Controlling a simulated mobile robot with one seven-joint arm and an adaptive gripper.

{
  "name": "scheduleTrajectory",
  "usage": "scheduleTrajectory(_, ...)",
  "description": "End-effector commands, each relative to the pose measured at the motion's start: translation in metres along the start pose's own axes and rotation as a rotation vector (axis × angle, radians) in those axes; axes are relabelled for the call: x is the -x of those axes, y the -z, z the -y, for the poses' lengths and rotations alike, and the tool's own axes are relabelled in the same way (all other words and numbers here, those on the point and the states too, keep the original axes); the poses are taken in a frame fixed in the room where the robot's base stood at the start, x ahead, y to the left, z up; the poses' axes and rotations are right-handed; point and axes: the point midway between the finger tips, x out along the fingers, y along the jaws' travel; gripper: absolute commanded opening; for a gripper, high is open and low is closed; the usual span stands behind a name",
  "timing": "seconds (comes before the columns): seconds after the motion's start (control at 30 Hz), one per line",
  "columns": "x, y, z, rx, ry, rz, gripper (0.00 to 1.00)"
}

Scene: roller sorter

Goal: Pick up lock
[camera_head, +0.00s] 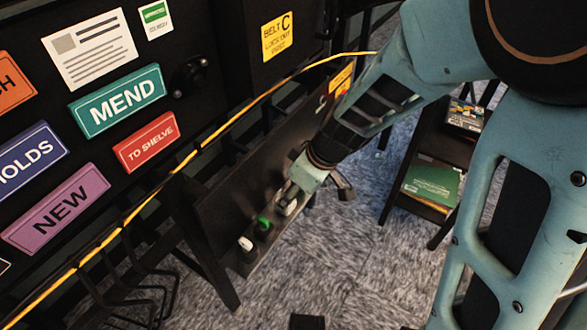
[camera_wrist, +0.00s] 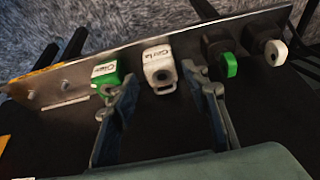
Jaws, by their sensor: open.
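Several padlock-like items sit in a row along a dark rail below the board. In the wrist view, a white lock (camera_wrist: 160,68) with a printed label is between my fingers. A green labelled lock (camera_wrist: 106,78) is just left of my left finger. To the right are a dark item with a green end (camera_wrist: 227,64) and a dark item with a white end (camera_wrist: 272,52). My gripper (camera_wrist: 160,82) is open, with a finger on each side of the white lock; contact cannot be told. In the head view, my gripper (camera_head: 291,194) partly hides the row's far end.
The metal strip (camera_wrist: 63,84) behind the locks has small studs. A black board with signs such as MEND (camera_head: 117,101) stands at left. A yellow cable (camera_head: 187,158) runs across in front of it. A small black shelf with a green book (camera_head: 432,184) stands at right.

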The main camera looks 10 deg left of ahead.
Motion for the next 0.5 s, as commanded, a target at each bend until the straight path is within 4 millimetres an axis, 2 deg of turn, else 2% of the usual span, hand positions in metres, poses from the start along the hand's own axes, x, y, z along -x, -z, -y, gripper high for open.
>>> scheduleTrajectory(0.03, -0.012, 0.001, 0.002, 0.002, 0.004, 0.002, 0.42)
scheduleTrajectory(0.2, -0.034, 0.004, 0.002, 0.000, 0.001, 0.001, 0.42)
scheduleTrajectory(0.5, -0.038, 0.005, 0.001, -0.001, -0.001, 0.000, 0.42)
